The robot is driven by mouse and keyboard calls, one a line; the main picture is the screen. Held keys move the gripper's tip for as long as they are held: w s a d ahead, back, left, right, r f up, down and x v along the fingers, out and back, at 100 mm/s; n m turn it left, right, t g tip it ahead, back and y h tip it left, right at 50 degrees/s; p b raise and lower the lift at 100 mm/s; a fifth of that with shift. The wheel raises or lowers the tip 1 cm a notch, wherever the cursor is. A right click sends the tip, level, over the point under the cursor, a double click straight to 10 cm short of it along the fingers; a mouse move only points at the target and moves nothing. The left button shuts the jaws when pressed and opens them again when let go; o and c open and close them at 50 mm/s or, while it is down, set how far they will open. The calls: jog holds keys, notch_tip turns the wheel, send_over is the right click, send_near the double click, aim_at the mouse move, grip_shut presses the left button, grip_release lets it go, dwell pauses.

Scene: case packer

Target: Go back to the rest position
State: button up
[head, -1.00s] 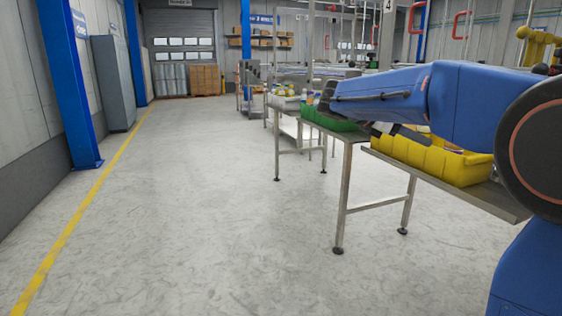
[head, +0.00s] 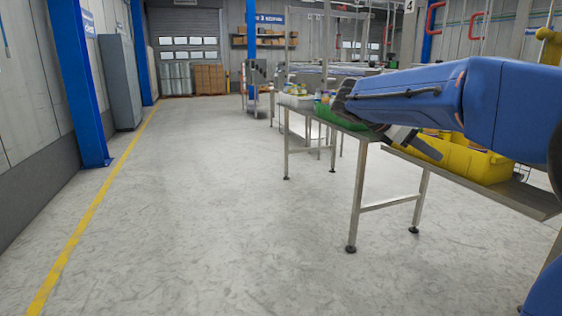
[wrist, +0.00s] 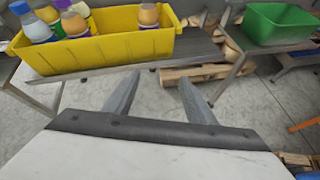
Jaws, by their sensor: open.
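My gripper (wrist: 152,98) shows in the wrist view with its two fingers apart and nothing between them. It hangs in front of the steel table's edge, short of the yellow bin. In the head view my blue arm reaches out over the tables and the gripper's end (head: 408,142) shows as grey parts beside the yellow bin. The yellow bin (wrist: 118,46) holds several bottles with orange, white and purple parts; it also shows in the head view (head: 470,162), partly behind my arm.
A green bin (wrist: 275,24) stands to the right in the wrist view. The steel table (head: 520,195) has legs reaching the floor. A wooden pallet (wrist: 205,72) lies beyond the table. Open floor (head: 190,200) spreads to the left, with a yellow line and blue columns.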

jog(key=s+a+f+m+t+y, duration=0.1)
jog(key=s+a+f+m+y, duration=0.2)
jog(key=s+f+m, duration=0.3)
jog(key=s+a+f+m+t+y, duration=0.1)
jog(key=s+a+f+m+y, duration=0.2)
jog(key=s+f, duration=0.8)
jog(key=s+a+f+m+t+y, duration=0.1)
jog(key=s+a+f+m+y, duration=0.2)
jog(key=s, duration=1.2)
notch_tip(320, 180, down, 6)
jog(key=m+y, duration=0.3)
jog(key=m, duration=0.3)
jog(key=shift+s+a, duration=0.2)
jog(key=shift+a, duration=0.1)
